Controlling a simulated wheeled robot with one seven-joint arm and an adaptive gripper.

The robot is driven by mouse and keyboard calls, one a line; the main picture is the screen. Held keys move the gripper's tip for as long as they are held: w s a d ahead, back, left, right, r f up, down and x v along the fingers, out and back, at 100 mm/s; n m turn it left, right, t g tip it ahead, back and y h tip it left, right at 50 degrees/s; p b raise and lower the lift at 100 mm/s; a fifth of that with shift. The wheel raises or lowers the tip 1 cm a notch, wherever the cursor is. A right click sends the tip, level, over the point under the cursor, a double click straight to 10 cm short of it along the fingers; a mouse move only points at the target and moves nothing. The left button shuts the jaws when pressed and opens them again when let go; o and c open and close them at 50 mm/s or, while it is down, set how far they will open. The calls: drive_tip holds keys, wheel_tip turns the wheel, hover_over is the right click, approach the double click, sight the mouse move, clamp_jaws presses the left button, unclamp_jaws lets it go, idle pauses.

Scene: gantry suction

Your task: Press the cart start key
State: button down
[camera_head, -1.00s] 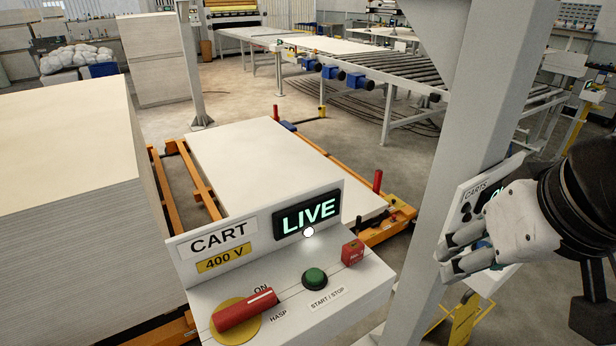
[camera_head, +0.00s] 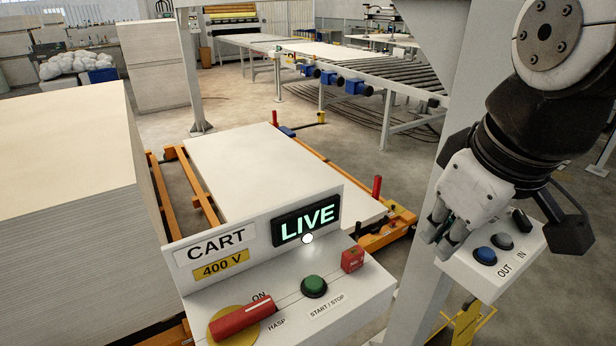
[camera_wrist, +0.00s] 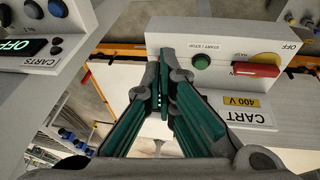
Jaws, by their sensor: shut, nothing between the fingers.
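The green START/STOP button (camera_head: 314,286) is on the sloping top of the white CART control box (camera_head: 356,297). It also shows in the wrist view (camera_wrist: 201,61). Left of it, the red rotary handle (camera_head: 241,318) on a yellow disc points to ON. The display (camera_head: 306,220) reads LIVE, and a small white lamp (camera_head: 307,238) glows below it. My gripper (camera_head: 440,238) is shut and empty, its fingers pointing down, to the right of the CART box and apart from it. In the wrist view its closed fingertips (camera_wrist: 160,66) lie left of the green button.
A grey post (camera_head: 411,270) stands beside my gripper. A second box (camera_head: 470,272) with OUT and IN buttons is just behind the fingers; its display reads OFF in the wrist view (camera_wrist: 22,47). A small red block (camera_head: 352,258) sits right of the green button. A board stack (camera_head: 70,220) stands left.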

drive_tip(key=w+a+f+n+g, duration=0.2)
drive_tip(key=w+a+n, duration=0.45)
drive_tip(key=n, duration=0.25)
drive_tip(key=n+g+b, duration=0.2)
drive_tip(key=n+g, duration=0.1)
drive_tip(key=n, duration=0.6)
hover_over(316, 283)
drive_tip(key=w, duration=0.1)
drive_tip(key=shift+w+d+f, duration=0.1)
drive_tip(key=shift+d+f, duration=0.1)
drive_tip(key=shift+f, duration=0.75)
drive_tip(key=shift+w+d+f, duration=0.1)
drive_tip(key=shift+d+f, duration=0.05)
drive_tip(key=shift+f, duration=0.75)
drive_tip(key=f, duration=0.9)
drive_tip(key=s+f+p, duration=0.1)
drive_tip(key=f, duration=0.4)
drive_tip(key=shift+s+a, duration=0.1)
drive_tip(key=shift+a, duration=0.2)
